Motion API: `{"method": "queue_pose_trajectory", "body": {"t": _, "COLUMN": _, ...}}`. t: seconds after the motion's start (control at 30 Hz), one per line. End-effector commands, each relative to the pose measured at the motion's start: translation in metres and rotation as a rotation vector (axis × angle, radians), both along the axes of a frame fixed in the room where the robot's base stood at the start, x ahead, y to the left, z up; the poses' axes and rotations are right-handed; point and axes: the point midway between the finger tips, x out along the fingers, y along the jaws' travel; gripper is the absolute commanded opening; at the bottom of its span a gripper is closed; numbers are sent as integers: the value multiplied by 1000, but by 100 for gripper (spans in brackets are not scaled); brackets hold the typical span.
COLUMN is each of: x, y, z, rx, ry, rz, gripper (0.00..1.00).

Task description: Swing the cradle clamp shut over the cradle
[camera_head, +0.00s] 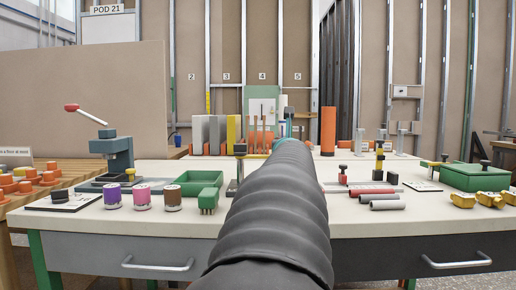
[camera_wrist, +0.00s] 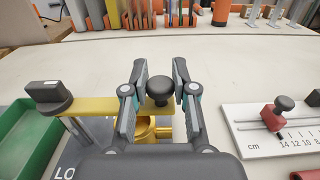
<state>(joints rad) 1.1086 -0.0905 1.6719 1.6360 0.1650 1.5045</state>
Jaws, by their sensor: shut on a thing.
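The cradle clamp is a yellow bar (camera_wrist: 88,105) on a metal post at the left in the wrist view, with a black block (camera_wrist: 44,91) on its post end. A dark round knob (camera_wrist: 160,88) is at its other end. My gripper (camera_wrist: 160,75) is shut on this knob, one finger on each side. The gold cradle (camera_wrist: 146,128) shows below the bar, partly hidden by my gripper's body. Whether the bar is fully over the cradle is unclear. In the head view the clamp post (camera_head: 240,168) shows left of my arm, which hides the cradle and gripper.
A green tray (camera_wrist: 25,138) is left of the clamp. A white scale board with a red slider (camera_wrist: 276,116) lies to the right. Behind, the white bench top is clear up to a row of upright coloured pieces (camera_wrist: 130,12).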

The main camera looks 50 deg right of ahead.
Motion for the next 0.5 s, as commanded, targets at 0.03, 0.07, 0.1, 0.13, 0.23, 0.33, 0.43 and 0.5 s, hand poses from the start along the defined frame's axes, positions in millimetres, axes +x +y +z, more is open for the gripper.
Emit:
{"method": "queue_pose_trajectory", "body": {"t": 0.03, "x": -4, "y": -1, "z": 0, "rx": 0, "ry": 0, "rz": -13, "gripper": 0}}
{"method": "queue_pose_trajectory", "body": {"t": 0.07, "x": -5, "y": -2, "z": 0, "rx": 0, "ry": 0, "rz": -19, "gripper": 0}}
{"method": "queue_pose_trajectory", "body": {"t": 0.1, "x": -6, "y": -3, "z": 0, "rx": 1, "ry": 1, "rz": -23, "gripper": 0}}
{"method": "queue_pose_trajectory", "body": {"t": 0.13, "x": -7, "y": -3, "z": 0, "rx": 1, "ry": 1, "rz": -26, "gripper": 0}}
{"method": "queue_pose_trajectory", "body": {"t": 0.23, "x": -7, "y": -3, "z": 0, "rx": 1, "ry": 1, "rz": -28, "gripper": 0}}
{"method": "queue_pose_trajectory", "body": {"t": 0.33, "x": -7, "y": -3, "z": 0, "rx": 1, "ry": 1, "rz": -27, "gripper": 0}}
{"method": "queue_pose_trajectory", "body": {"t": 0.43, "x": -7, "y": -3, "z": -1, "rx": 1, "ry": 1, "rz": -27, "gripper": 0}}
{"method": "queue_pose_trajectory", "body": {"t": 0.5, "x": -7, "y": -2, "z": -1, "rx": 1, "ry": 1, "rz": -26, "gripper": 39}}
